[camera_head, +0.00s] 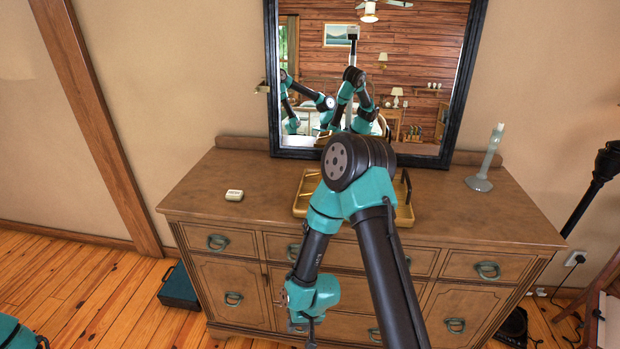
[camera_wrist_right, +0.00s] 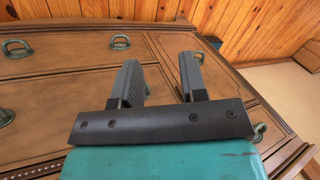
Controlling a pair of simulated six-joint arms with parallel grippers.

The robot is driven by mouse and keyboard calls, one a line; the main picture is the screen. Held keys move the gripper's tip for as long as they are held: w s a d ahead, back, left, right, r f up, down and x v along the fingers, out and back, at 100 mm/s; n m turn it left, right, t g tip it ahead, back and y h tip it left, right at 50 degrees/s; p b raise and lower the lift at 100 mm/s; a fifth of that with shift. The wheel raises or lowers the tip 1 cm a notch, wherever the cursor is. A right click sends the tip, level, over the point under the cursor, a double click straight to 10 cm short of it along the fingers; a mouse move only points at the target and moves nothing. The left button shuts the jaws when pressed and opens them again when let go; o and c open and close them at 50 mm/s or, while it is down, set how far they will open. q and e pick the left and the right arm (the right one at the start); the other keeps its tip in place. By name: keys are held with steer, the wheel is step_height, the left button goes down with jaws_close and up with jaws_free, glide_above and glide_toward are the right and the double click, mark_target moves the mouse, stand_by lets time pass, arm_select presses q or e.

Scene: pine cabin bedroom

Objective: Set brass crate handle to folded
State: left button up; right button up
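A yellow-tan crate (camera_head: 408,217) sits on the dresser top, with its middle hidden behind my right arm. A dark upright piece, perhaps its handle (camera_head: 406,186), rises at the crate's right end; I cannot tell its exact tilt. My right gripper (camera_head: 309,331) hangs low in front of the dresser drawers, well below and apart from the crate. In the right wrist view its two fingers (camera_wrist_right: 158,70) are spread with nothing between them. My left gripper is out of view.
The crate stands on a brown dresser (camera_head: 250,175) against a dark-framed mirror (camera_head: 273,80). A small cream box (camera_head: 234,195) lies left of it, and a pale bottle-like candlestick (camera_head: 486,160) stands right. A dark green case (camera_head: 178,288) is on the floor.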

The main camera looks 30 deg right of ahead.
steer(key=w+a+r+m+t, duration=0.1)
steer(key=w+a+r, duration=0.2)
steer(key=w+r, duration=0.6)
steer(key=w+a+r+m+t, duration=0.1)
steer(key=w+a+r+t, duration=0.1)
steer(key=w+r, duration=0.7)
steer(key=w+d+r+m, duration=0.1)
steer(key=w+r+m, duration=0.1)
steer(key=w+r, duration=0.85)
steer(key=w+d+r, duration=0.1)
steer(key=d+r, duration=0.9)
steer(key=d, duration=0.5)
steer(key=s+d+r+g, duration=0.1)
steer(key=s+d+r, duration=0.1)
steer(key=d, duration=0.6)
steer(key=s+d+r+g+h, duration=0.1)
steer(key=s+d+r, duration=0.1)
steer(key=d+r, duration=0.3)
steer(key=d, duration=0.3)
steer(key=shift+s+d+m+g, duration=0.3)
steer(key=shift+s+d+g, duration=0.05)
steer(key=shift+g, duration=0.05)
